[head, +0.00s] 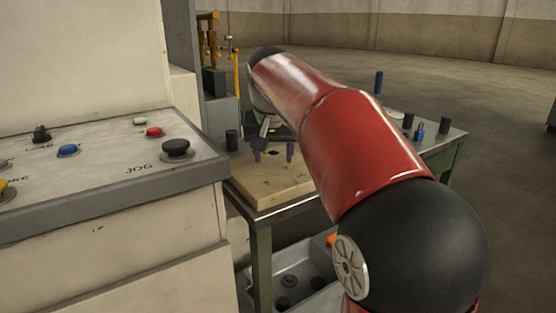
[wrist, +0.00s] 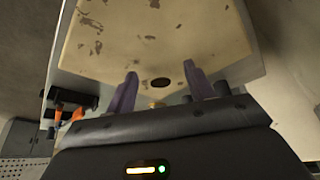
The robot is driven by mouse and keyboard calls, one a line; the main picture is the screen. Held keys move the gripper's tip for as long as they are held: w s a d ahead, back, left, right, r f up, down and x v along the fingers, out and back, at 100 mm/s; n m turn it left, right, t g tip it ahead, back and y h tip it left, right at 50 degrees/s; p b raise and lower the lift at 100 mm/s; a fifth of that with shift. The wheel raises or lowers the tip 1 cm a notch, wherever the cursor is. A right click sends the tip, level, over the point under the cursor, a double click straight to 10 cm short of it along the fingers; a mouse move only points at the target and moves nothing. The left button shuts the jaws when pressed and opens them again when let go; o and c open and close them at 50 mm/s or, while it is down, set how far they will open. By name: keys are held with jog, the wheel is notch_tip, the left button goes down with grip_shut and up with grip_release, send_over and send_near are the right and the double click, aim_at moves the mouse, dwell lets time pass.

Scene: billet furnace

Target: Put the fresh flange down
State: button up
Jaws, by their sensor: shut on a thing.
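My gripper (head: 273,154) hangs low over a cream board with worn patches (head: 262,188) on the metal table, partly behind my red arm. In the wrist view, its two purple fingers (wrist: 161,88) stand apart, with the board (wrist: 205,35) beyond them. A dark round hole in the board shows between the fingertips. My gripper is shut on the fresh flange, but I cannot make the flange out clearly; the gripper body hides the space between the finger bases. I cannot tell whether it touches the board.
A control panel (head: 105,165) with coloured buttons stands close at left. A black cylinder (head: 232,140) is beside the board. A grey tray (head: 262,283) with dark round parts is below.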

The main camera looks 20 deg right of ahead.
jog(key=shift+f, duration=0.15)
jog(key=o, duration=1.2)
jog(key=shift+o, duration=0.2)
